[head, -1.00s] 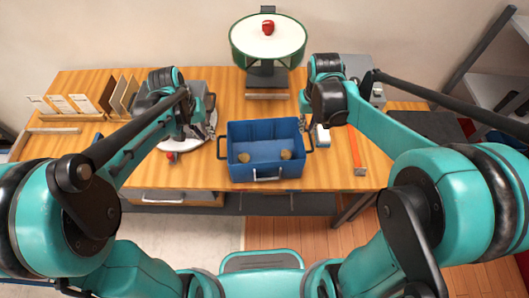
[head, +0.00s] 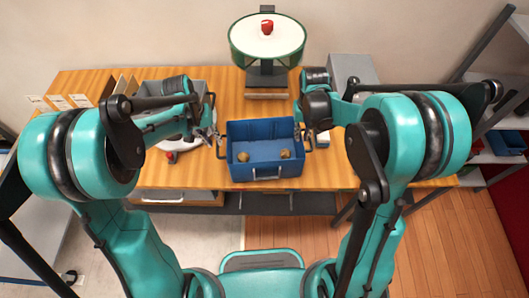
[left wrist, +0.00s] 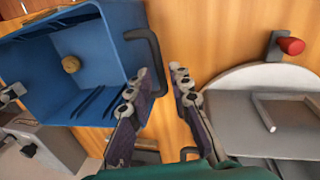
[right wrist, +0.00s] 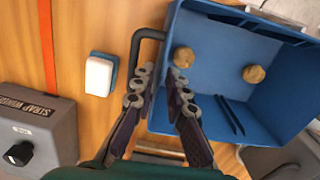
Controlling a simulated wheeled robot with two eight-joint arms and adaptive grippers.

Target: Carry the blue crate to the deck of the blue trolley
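The blue crate (head: 265,172) stands on the wooden table's front part, with two round brown lumps inside and a dark handle at each side. My left gripper (head: 214,136) is at the crate's left handle. In the left wrist view its fingers (left wrist: 155,88) are apart, with the handle (left wrist: 150,55) at the tips. My right gripper (head: 300,132) is at the right handle. In the right wrist view its fingers (right wrist: 160,75) are apart, beside the handle (right wrist: 136,52) and crate wall. I cannot tell whether either touches. I see no blue trolley.
A round green-rimmed stand (head: 267,40) with a red object is behind the crate. A round grey plate device (left wrist: 265,95) lies left of the crate. A white-and-blue block (right wrist: 100,74) and a strap-winder box (right wrist: 38,125) lie to its right. Shelves (head: 505,145) stand at far right.

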